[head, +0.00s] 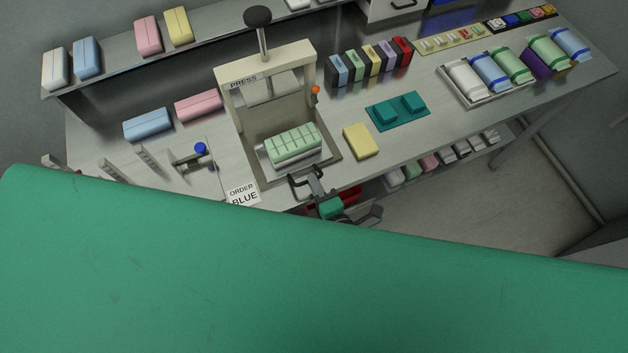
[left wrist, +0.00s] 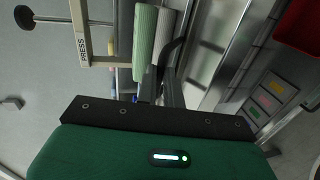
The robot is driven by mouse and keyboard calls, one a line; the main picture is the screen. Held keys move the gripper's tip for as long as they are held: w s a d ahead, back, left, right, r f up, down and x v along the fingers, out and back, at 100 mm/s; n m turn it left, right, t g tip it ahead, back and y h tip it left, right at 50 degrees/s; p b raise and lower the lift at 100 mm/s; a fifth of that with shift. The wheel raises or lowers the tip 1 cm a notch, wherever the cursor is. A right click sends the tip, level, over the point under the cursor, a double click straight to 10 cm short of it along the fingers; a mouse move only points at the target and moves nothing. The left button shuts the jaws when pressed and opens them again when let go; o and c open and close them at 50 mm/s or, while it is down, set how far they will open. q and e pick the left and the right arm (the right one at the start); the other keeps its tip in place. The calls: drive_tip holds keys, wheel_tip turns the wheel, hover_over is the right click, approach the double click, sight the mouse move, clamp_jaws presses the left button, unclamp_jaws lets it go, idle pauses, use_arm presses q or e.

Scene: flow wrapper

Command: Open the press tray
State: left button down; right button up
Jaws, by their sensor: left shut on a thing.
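The press (head: 245,82) is a cream frame with a dark round knob on top, labelled PRESS. It also shows in the left wrist view (left wrist: 80,38). A pale green ridged block (head: 293,145) lies on the press tray (head: 262,156), on the front part of the base, forward of the uprights. In the left wrist view the green block (left wrist: 145,40) is just ahead of my fingers. My left gripper (head: 309,184) is at the tray's front edge, shut on what looks like its dark handle. The fingers hide part of the handle. My right gripper is not in view.
A yellow block (head: 361,141) and a teal mat (head: 398,110) lie right of the press. An ORDER BLUE card (head: 242,194) is at the bench's front edge. A white tray of rolls (head: 447,72) stands at the right. Floor is free in front of the bench.

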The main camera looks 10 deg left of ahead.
use_arm(q)
drive_tip(key=c, duration=1.5)
unclamp_jaws()
drive_tip(key=shift+c, duration=0.2)
drive_tip(key=v, duration=0.7)
drive_tip(key=shift+s+p, duration=0.15)
drive_tip(key=shift+p, duration=0.3)
drive_tip(key=shift+d, duration=0.15)
wheel_tip(320, 180, down, 27)
drive_tip(key=a+m+h, duration=0.2)
drive_tip(key=m+h, duration=1)
drive_tip(key=m, duration=0.8)
drive_tip(key=s+a+f+m+g, duration=0.2)
drive_tip(key=s+a+f+g, duration=0.1)
drive_tip(key=s+a+f, duration=0.3)
drive_tip(key=s+a+f+m+g, duration=0.2)
drive_tip(key=s+a+f+g, duration=0.15)
drive_tip(key=f, duration=0.45)
drive_tip(key=s+a+f+m+g+y, duration=0.1)
drive_tip(key=s+a+f+g, duration=0.1)
drive_tip(key=s+a+f, duration=0.2)
drive_tip(key=s+a+f+m+g+y, duration=0.2)
drive_tip(key=s+a+f+g, duration=0.1)
drive_tip(key=s+a, duration=0.6)
drive_tip(key=shift+s+f, duration=0.5)
drive_tip(key=shift+s, duration=0.5)
